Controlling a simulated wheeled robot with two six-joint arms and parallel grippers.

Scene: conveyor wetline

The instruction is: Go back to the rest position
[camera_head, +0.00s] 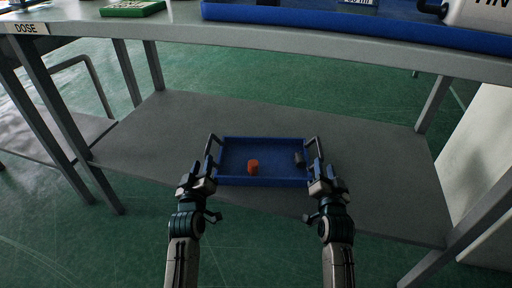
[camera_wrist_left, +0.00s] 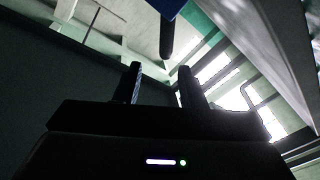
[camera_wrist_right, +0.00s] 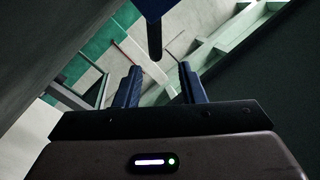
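My left gripper (camera_head: 206,172) is at the left end of a blue tray (camera_head: 230,181) on the lower shelf. Its fingers (camera_wrist_left: 160,68) are apart in the left wrist view, with a dark handle bar (camera_wrist_left: 167,36) beyond their tips and nothing between them. My right gripper (camera_head: 319,173) is at the tray's right end. Its fingers (camera_wrist_right: 159,68) are also apart, with the other handle bar (camera_wrist_right: 154,38) ahead of the tips. Each gripper looks clear of its handle, though the gap is small.
The tray holds an orange-red cylinder (camera_head: 253,167) and a small dark grey item (camera_head: 299,158). The grey lower shelf (camera_head: 375,170) is bare around the tray. Above it is the table top (camera_head: 280,38), with a blue tray edge (camera_head: 300,22), a green item (camera_head: 132,8) and a DOSE label (camera_head: 26,29).

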